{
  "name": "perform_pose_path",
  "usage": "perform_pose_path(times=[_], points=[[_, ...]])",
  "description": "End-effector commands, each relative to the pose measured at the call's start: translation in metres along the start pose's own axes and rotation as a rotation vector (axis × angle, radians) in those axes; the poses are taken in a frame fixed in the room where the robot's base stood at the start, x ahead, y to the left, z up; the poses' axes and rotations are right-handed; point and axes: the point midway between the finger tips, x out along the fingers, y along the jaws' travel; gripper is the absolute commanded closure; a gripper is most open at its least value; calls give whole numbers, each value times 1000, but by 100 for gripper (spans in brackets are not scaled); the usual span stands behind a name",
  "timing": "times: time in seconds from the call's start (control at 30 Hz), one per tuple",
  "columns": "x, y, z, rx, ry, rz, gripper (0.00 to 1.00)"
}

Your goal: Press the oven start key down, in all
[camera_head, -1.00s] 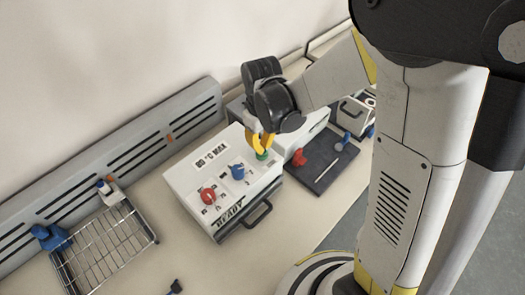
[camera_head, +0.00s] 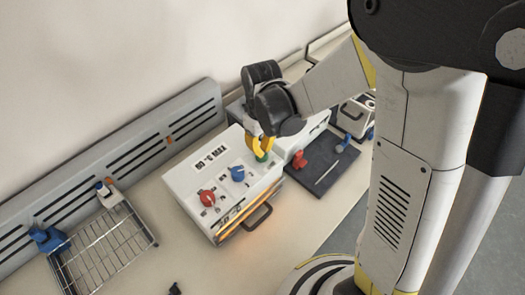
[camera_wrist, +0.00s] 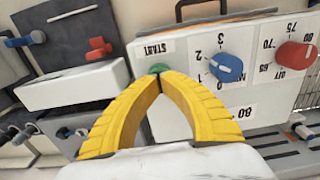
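The oven (camera_head: 222,185) is a white box with a red knob (camera_head: 207,198), a blue knob (camera_head: 238,173) and a green start key (camera_head: 262,157) on its top. An orange glow shows along its front edge. My gripper (camera_head: 262,148) is over the green key, with its yellow fingertips at it. In the wrist view, the fingers (camera_wrist: 157,78) meet at the tips right at the green key (camera_wrist: 158,69), beside the START label (camera_wrist: 153,49). They are shut with nothing visible between them. The tips partly hide the key, so how far down it is cannot be told.
A wire rack (camera_head: 103,250) with blue-handled parts lies at the left. A dark mat (camera_head: 322,165) with a red and a blue item lies right of the oven. A grey slotted panel (camera_head: 120,150) runs along the wall. Bare table lies in front of the oven.

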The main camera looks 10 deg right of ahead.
Motion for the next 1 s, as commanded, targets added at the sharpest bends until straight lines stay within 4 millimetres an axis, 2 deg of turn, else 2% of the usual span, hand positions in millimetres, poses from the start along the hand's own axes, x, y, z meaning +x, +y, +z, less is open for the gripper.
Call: perform_pose_path(times=[0.37,0.9,1.0], points=[[-2,0,0,0,0,0,100],[-52,0,0,0,0,0,100],[-56,0,0,0,0,0,100]])
